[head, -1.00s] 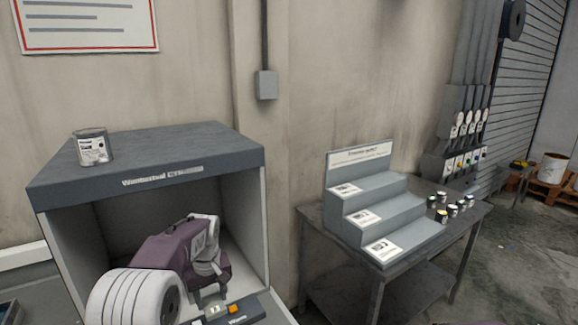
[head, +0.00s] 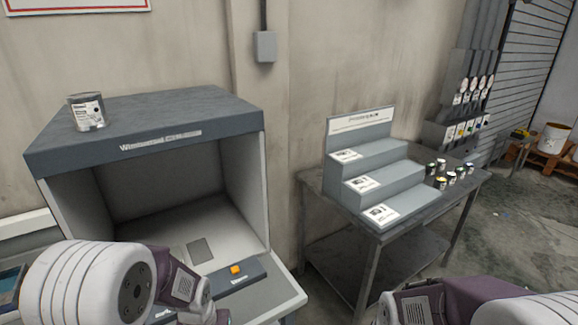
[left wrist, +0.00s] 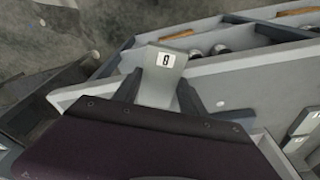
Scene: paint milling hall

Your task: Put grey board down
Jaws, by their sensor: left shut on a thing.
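A light grey board (left wrist: 160,73) with a white label and a dark mark is held in my left gripper (left wrist: 157,92), seen in the left wrist view. The two dark fingers stand at its sides. In the head view my left arm reaches in at the bottom left, in front of the booth, and the fingers and held board are not visible. A darker grey square (head: 200,251) lies flat on the booth floor; I cannot tell whether it is a board or a patch. My right arm shows at the bottom right; its fingers are out of frame.
The booth (head: 150,145) has a paint can (head: 87,112) on top and an orange button (head: 235,269) at its front. A stepped display (head: 365,170) and several small cans stand on the table (head: 335,205) to the right. A compartmented tray (left wrist: 270,32) shows in the left wrist view.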

